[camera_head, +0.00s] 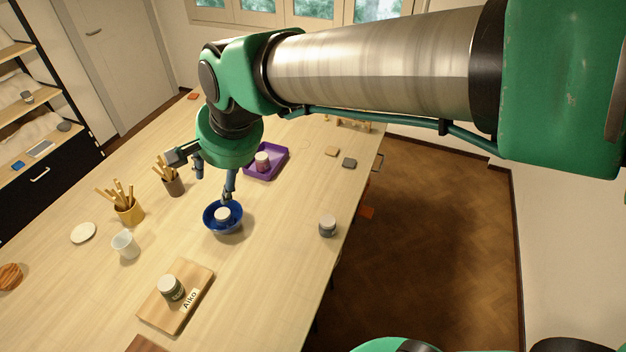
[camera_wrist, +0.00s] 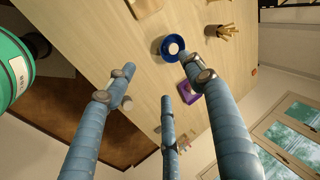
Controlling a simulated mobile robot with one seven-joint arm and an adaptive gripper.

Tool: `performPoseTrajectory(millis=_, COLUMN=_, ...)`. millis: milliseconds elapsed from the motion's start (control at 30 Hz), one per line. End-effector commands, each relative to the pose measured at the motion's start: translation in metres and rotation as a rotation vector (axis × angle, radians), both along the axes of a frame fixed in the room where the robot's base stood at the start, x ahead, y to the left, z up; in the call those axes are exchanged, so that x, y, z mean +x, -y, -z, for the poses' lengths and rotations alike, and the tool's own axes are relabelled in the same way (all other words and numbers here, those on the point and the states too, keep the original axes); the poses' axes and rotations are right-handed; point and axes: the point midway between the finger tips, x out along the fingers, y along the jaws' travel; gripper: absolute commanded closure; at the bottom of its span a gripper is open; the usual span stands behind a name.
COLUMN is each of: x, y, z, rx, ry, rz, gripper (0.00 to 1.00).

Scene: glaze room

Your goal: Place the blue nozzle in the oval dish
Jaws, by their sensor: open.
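My gripper (camera_head: 213,188) is open and empty above the table; one blue finger overlaps the far rim of a round blue bowl in the head view. In the wrist view its spread fingers (camera_wrist: 160,80) have nothing between them, and the bowl lies beyond their tips. I cannot make out a blue nozzle on the table. A small blue item (camera_head: 18,165) lies on the shelf at far left, too small to identify. No dish is clearly oval; a small pale dish (camera_head: 83,233) lies at the table's left.
The blue bowl (camera_head: 209,225) holds a white-lidded jar (camera_head: 222,214). A purple tray (camera_head: 281,160) holds another jar. A grey jar (camera_head: 327,226) stands near the right edge. A wooden board (camera_head: 196,297), white cup (camera_head: 125,245) and yellow tool pot (camera_head: 130,212) stand left and in front.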

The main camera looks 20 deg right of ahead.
Motion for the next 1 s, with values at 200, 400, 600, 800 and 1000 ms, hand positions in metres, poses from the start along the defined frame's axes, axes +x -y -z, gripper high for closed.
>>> performPoseTrajectory(millis=200, x=-0.046, y=0.073, z=-0.011, rx=-0.121, ry=0.075, rz=-0.125, gripper=0.47)
performPoseTrajectory(millis=400, x=-0.093, y=0.127, z=-0.01, rx=-0.244, ry=0.124, rz=-0.246, gripper=0.47)
performPoseTrajectory(millis=600, x=-0.136, y=0.166, z=-0.003, rx=-0.355, ry=0.151, rz=-0.351, gripper=0.47)
performPoseTrajectory(millis=800, x=-0.159, y=0.183, z=0.003, rx=-0.418, ry=0.157, rz=-0.412, gripper=0.47)
performPoseTrajectory(millis=1000, x=-0.163, y=0.186, z=0.005, rx=-0.431, ry=0.156, rz=-0.424, gripper=0.47)
